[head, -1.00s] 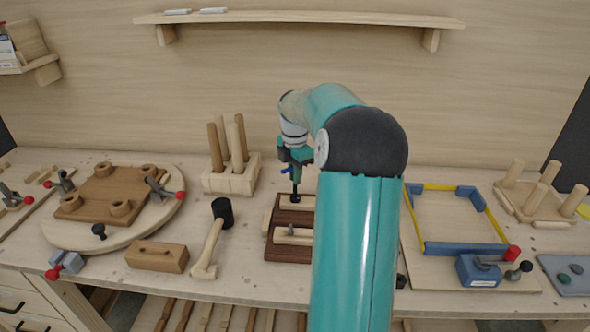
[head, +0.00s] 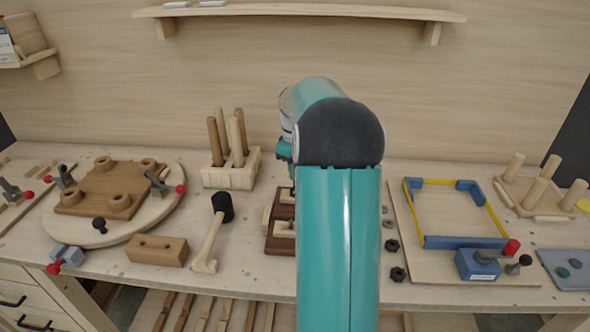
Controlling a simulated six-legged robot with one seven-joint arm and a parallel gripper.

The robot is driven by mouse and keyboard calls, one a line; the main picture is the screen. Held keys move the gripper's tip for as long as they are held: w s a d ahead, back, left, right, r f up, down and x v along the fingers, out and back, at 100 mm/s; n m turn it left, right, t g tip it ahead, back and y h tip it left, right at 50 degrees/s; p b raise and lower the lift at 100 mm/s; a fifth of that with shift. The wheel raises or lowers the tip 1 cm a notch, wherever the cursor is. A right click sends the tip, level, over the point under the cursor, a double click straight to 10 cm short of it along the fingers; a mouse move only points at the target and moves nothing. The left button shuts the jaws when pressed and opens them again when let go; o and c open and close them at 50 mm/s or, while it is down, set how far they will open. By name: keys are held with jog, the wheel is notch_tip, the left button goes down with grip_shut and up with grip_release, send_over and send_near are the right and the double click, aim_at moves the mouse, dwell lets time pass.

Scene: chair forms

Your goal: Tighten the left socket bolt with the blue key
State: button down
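A dark wooden block (head: 277,245) with pale inset strips (head: 283,229) sits mid-bench, its right part hidden behind my arm. My gripper (head: 284,151) shows only as a small teal piece at the left edge of my arm, above and behind the block. Its fingertips are hidden, so I cannot see whether it is open or holds anything. The blue key and the left socket bolt cannot be made out in this view.
A mallet (head: 212,236) and a wooden block (head: 157,251) lie left of the dark block. A peg rack (head: 231,172) stands behind. Loose dark nuts (head: 393,245) lie right of my arm, beside a board with a blue and yellow frame (head: 466,242). A round board (head: 150,215) is at left.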

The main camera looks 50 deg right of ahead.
jog(key=shift+m, duration=1.1)
jog(key=shift+n, duration=1.2)
jog(key=shift+r, duration=2.55)
jog(key=shift+s, duration=0.1)
